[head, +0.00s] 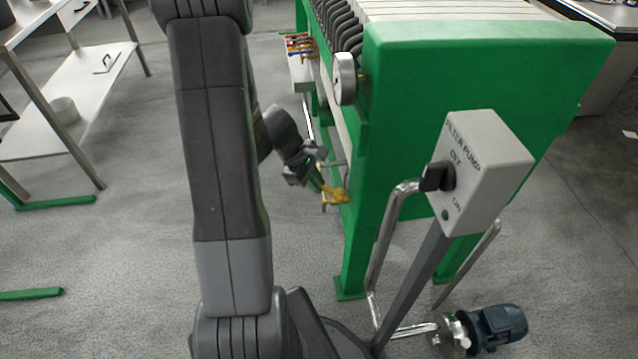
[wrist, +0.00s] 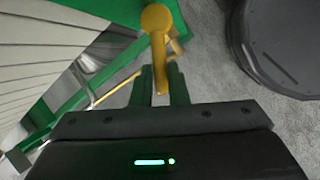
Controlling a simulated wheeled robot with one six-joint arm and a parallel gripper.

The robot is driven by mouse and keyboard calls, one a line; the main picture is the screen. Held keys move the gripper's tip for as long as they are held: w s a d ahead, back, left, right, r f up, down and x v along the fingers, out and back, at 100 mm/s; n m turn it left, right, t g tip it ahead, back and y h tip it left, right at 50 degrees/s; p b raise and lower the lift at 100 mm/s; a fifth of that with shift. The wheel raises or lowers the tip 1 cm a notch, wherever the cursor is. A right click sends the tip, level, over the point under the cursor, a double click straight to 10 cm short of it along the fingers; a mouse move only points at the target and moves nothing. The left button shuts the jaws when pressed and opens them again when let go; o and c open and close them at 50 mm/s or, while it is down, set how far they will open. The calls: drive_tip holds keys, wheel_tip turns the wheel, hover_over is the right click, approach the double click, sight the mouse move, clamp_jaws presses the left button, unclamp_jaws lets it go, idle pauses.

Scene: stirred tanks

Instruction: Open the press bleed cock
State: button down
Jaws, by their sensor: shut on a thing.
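The bleed cock shows as a yellow lever (wrist: 157,20) with a round end in the wrist view. It also shows as a small yellow piece (head: 334,198) beside the green press frame (head: 470,75) in the head view. My gripper (wrist: 161,85) has its green fingers on either side of the lever's narrow part and is shut on it. In the head view my gripper (head: 317,180) is low at the left side of the press. The cock's body and the fingertips' contact are partly hidden there.
A grey filter pump switch box (head: 490,165) with a black knob stands at the right on a post. A bent steel pipe (head: 385,240) and a blue pump motor (head: 497,328) lie below it. A round gauge (head: 344,79) is above my gripper.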

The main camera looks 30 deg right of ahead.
drive_tip(key=shift+s+a+n+t+b, duration=0.3)
drive_tip(key=shift+s+n+t+b, duration=0.1)
drive_tip(key=shift+n+b, duration=0.45)
drive_tip(key=shift+s+a+n+t+b, duration=0.35)
drive_tip(key=shift+n+b, duration=0.25)
drive_tip(key=shift+n, duration=0.45)
drive_tip(key=shift+s, duration=0.1)
drive_tip(key=c, duration=1.4)
unclamp_jaws()
drive_tip(key=p+v, duration=0.5)
drive_tip(key=v, duration=0.9)
drive_tip(key=shift+a+p, duration=0.15)
drive_tip(key=shift+p, duration=0.15)
drive_tip(key=shift+s+f, duration=0.15)
drive_tip(key=shift+f, duration=0.05)
